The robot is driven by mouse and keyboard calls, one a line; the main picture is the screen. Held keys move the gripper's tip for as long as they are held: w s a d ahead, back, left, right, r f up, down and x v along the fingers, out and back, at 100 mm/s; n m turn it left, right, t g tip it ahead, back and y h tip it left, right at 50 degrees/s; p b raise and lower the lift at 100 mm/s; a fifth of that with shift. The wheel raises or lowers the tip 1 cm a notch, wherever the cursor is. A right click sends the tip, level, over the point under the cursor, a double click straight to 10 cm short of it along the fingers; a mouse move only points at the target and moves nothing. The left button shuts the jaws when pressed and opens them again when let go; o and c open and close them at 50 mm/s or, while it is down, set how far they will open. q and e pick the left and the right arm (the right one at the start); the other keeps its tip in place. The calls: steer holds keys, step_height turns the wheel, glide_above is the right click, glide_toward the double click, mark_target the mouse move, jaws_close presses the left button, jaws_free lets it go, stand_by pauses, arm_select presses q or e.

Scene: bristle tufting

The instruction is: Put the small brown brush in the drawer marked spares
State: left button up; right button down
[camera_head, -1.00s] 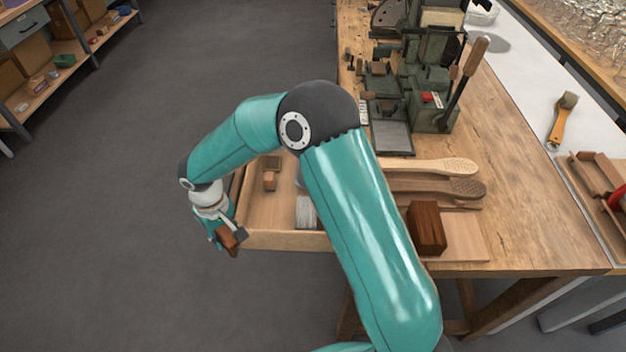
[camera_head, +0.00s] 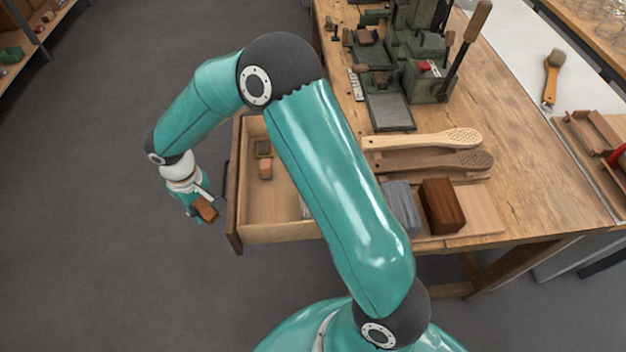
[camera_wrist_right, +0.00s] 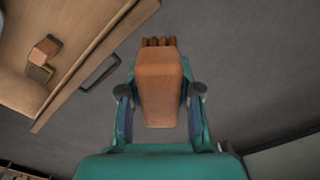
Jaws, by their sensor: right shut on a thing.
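My right gripper (camera_head: 205,208) is shut on a small brown block-like piece, which I take for the small brown brush (camera_wrist_right: 160,85). In the wrist view it lies between both fingers, with short ridged ends at its far side. The gripper is outside the open drawer (camera_head: 272,236), left of its front panel in the head view. The drawer's rim (camera_wrist_right: 97,62) and dark handle (camera_wrist_right: 100,73) show at upper left in the wrist view. No spares marking is readable. My left gripper is not in view.
The drawer holds a small wooden block (camera_head: 265,169) and a dark square piece (camera_head: 263,148). On the workbench (camera_head: 520,190) are two paddle-shaped brush backs (camera_head: 440,140), a grey bundle (camera_head: 401,205), a dark brown block (camera_head: 442,205) and a green machine (camera_head: 425,75). Open floor lies left.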

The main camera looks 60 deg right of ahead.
steer(key=d+n+b, duration=0.3)
steer(key=d+b, duration=0.2)
steer(key=d, duration=0.4)
step_height(320, 180, up, 3)
steer(key=n+b, duration=0.4)
steer(key=b, duration=0.1)
glide_above(278, 203)
steer(key=shift+n, duration=0.3)
step_height(278, 203, down, 19)
steer(key=b, duration=0.3)
steer(key=shift+f, duration=0.1)
steer(key=shift+f, duration=0.15)
steer(key=c, duration=0.8)
jaws_free()
